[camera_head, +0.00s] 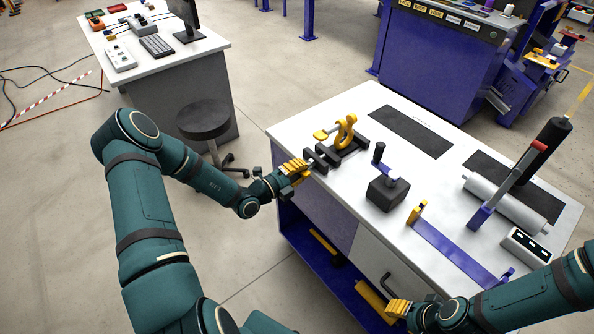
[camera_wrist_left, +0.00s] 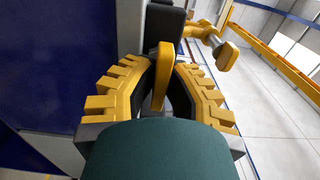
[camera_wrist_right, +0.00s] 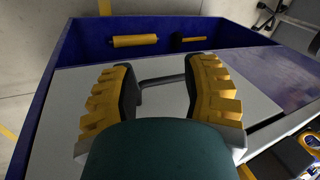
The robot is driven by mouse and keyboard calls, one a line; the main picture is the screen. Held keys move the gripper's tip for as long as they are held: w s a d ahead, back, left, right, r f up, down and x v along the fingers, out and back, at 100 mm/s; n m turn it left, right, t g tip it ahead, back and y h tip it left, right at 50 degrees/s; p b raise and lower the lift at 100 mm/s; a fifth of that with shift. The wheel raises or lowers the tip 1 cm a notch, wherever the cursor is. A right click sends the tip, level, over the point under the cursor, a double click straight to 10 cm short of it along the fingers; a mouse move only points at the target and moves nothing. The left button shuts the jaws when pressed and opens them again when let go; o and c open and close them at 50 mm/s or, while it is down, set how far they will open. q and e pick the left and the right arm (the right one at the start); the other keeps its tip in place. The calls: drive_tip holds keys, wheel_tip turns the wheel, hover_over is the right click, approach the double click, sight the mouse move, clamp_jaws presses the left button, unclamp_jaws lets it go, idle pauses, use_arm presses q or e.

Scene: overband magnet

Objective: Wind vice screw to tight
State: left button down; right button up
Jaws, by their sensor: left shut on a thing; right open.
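The vice (camera_head: 322,156) is a dark block with jaws at the left edge of the white workbench. My left gripper (camera_head: 294,170) is at the vice's outer end and is shut on the yellow vice screw handle. In the left wrist view the yellow handle (camera_wrist_left: 162,72) stands between the two fingers (camera_wrist_left: 163,85), with the dark vice body (camera_wrist_left: 165,25) beyond it. The contact faces are partly hidden. My right gripper (camera_head: 398,308) is open and empty, in front of the bench drawer; it also shows in the right wrist view (camera_wrist_right: 160,80).
A dark block (camera_head: 387,193), a blue bracket (camera_head: 455,250) and a grey roller (camera_head: 505,203) lie further right on the workbench (camera_head: 340,215). A drawer handle (camera_wrist_right: 162,80) shows beyond my right fingers. A stool (camera_head: 204,122) stands behind my left arm.

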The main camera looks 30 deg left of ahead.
use_arm(q)
drive_tip(key=m+p, duration=0.1)
drive_tip(key=m, duration=0.2)
drive_tip(key=shift+r, duration=0.1)
drive_tip(key=shift+m, duration=0.9)
drive_tip(key=m, duration=0.4)
drive_tip(key=shift+p, duration=0.35)
drive_tip(key=shift+m, duration=0.4)
drive_tip(key=m, duration=0.4)
drive_tip(key=shift+m, duration=0.4)
